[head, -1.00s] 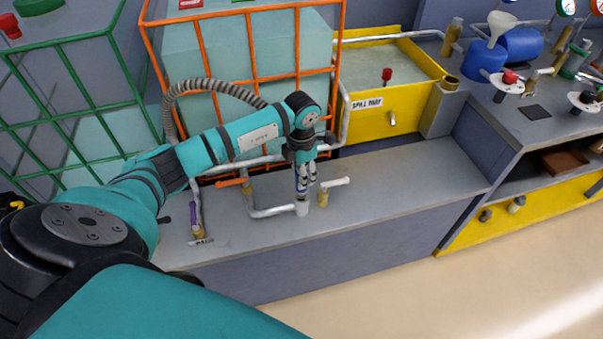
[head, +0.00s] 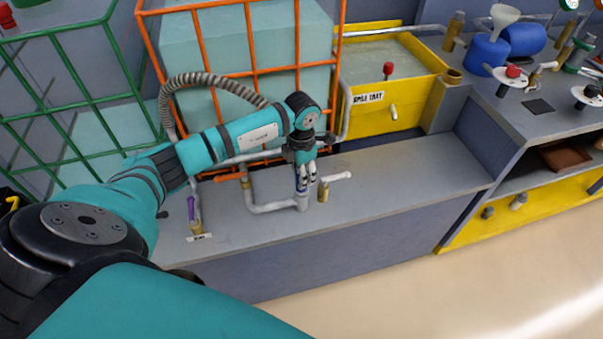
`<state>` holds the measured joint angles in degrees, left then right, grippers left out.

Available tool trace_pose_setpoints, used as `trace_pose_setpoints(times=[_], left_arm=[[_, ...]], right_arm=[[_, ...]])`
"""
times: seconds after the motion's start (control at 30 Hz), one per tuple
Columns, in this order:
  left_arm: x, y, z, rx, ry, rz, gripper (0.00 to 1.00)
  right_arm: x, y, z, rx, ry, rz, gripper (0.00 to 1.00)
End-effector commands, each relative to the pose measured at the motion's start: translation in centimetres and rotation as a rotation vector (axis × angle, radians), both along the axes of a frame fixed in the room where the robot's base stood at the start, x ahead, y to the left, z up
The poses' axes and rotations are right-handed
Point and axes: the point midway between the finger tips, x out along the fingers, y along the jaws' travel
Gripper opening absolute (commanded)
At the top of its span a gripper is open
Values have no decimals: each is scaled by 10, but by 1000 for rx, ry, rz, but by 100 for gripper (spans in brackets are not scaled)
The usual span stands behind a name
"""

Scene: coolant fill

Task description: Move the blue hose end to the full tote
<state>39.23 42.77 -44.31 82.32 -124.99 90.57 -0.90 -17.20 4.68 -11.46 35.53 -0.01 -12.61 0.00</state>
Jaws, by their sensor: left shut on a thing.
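My left gripper (head: 306,189) points down over the bench and is shut on a small blue piece (head: 301,183), which looks like the blue hose end. The fingers hide most of it. The orange-caged tote (head: 295,74) behind the arm holds pale liquid to a high level. The green-caged tote (head: 86,94) at the left looks much lower. My right gripper is not in view.
A valve with an orange handle (head: 229,177) and one with a white handle (head: 338,176) flank the pipe. A purple-handled valve (head: 191,207) stands left. A yellow spill tray (head: 410,103) is behind right. The bench (head: 410,170) is clear at right.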

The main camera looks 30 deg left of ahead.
Motion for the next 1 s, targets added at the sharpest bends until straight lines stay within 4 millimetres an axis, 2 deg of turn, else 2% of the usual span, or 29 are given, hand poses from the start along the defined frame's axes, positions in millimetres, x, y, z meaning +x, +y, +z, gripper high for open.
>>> trace_pose_setpoints(times=[0.2, 0.23, 0.43, 0.77, 0.87, 1.0], left_arm=[[0, 0, -6, 0, -1, 1, 11], [0, 0, -6, 0, -1, 1, 33], [0, 0, -5, 0, -1, 0, 59], [0, 0, -1, 0, -1, 0, 59], [1, 1, 10, 1, -4, 0, 59], [2, 1, 38, 1, -6, -1, 59]], right_arm=[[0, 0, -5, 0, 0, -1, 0], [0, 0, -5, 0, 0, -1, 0], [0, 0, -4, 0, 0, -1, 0], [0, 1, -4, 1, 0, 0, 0], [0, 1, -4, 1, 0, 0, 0], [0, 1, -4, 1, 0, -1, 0]])
